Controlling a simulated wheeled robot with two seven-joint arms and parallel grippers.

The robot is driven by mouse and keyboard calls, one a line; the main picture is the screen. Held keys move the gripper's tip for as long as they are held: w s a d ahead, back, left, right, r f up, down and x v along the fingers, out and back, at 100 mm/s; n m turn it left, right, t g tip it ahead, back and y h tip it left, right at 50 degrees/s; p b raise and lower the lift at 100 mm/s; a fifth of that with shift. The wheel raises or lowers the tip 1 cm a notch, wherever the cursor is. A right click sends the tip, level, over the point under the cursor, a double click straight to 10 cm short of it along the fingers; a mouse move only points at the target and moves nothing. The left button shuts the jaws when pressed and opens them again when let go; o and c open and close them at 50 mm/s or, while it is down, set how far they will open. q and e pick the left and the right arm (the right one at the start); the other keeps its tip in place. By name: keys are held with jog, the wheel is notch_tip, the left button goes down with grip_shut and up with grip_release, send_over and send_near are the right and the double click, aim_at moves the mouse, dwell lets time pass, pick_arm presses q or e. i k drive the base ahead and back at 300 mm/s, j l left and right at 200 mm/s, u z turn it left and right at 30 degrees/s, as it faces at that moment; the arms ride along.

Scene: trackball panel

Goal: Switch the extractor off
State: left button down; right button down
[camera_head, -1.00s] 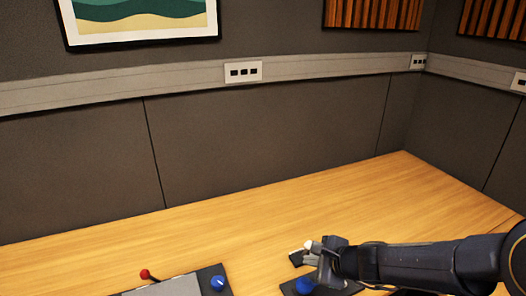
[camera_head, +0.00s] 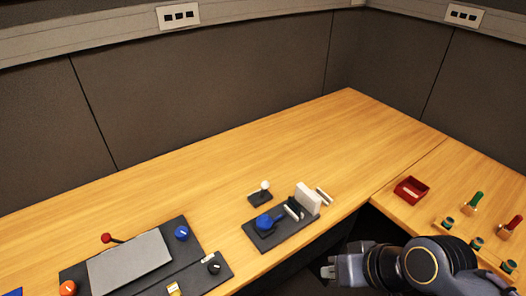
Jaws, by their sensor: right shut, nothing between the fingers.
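No label naming the extractor can be read. A small dark base carries a white-tipped lever (camera_head: 264,186) on the desk. In front of it, a dark panel (camera_head: 284,236) holds a blue knob (camera_head: 264,222) and an upright white block (camera_head: 307,199). At the lower left, a larger dark unit has a grey plate (camera_head: 130,264), a red-tipped lever (camera_head: 107,238), a blue dial (camera_head: 182,233), a black dial (camera_head: 213,266) and an orange knob (camera_head: 68,288). My right gripper (camera_head: 327,270) is shut and empty, right of and nearer than the dark panel, touching none of these controls. My left gripper is out of view.
The wooden desk (camera_head: 270,140) is clear toward the back wall. On its right wing are a red tray (camera_head: 411,190) and several green and red-handled pieces (camera_head: 476,200). A dark gap lies beside the desk's front edge, near my right arm.

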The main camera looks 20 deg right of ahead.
aim_at(265, 185)
jog(key=i+l+z, duration=0.35)
jog(key=l+z, duration=0.65)
jog(key=l, duration=0.15)
jog(key=i, duration=0.05)
